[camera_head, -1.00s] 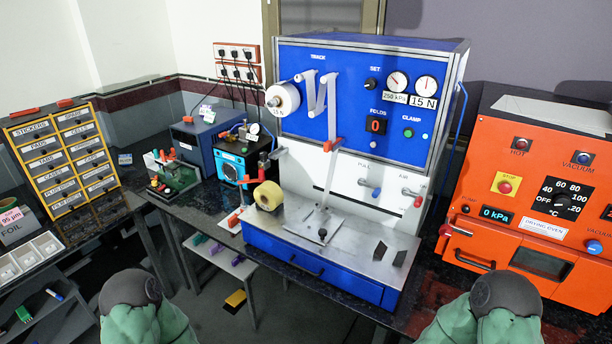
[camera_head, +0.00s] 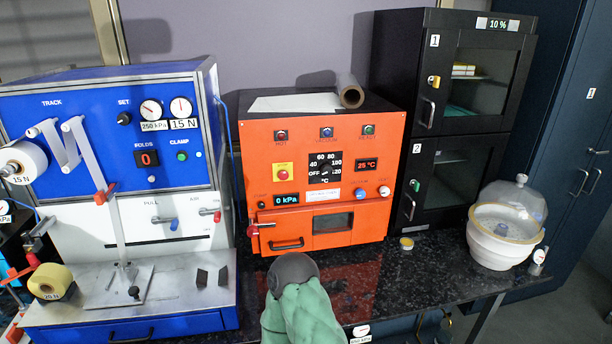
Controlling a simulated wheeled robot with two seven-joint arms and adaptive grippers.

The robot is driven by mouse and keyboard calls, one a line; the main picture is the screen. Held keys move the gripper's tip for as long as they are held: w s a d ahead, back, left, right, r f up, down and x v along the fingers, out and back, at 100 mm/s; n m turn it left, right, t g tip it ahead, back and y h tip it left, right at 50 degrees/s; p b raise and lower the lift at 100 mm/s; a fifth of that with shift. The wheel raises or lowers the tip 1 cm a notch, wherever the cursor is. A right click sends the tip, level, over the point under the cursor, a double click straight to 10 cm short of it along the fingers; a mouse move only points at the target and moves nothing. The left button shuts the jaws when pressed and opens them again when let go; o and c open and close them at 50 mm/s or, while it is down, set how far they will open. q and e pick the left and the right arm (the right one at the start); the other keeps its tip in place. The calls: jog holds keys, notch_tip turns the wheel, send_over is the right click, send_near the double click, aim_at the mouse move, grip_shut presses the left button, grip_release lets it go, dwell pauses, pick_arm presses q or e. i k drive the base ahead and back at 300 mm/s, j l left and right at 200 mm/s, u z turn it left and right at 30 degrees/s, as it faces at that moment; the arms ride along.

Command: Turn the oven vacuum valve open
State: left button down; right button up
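The orange drying oven (camera_head: 225,170) stands on the dark bench in the middle of the head view. Its front carries a blue knob (camera_head: 360,193) below the temperature display and a white knob (camera_head: 384,190) to its right. The tiny labels above the knobs are hard to read; I cannot tell for sure how either knob is turned. The green gauge readout shows 0 kPa (camera_head: 286,199). The oven door (camera_head: 290,228) is closed, with a red-tipped lever at its left. Neither gripper is in view; only a part of one of my arms shows, below the oven.
A blue-and-white press machine (camera_head: 80,90) stands close on the oven's left. A black two-door cabinet (camera_head: 395,60) stands to its right. A white pot with a clear dome (camera_head: 500,235) sits at the bench's right. A foil roll (camera_head: 349,92) lies on the oven.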

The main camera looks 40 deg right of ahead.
aim_at(361, 194)
jog(key=z, duration=1.5)
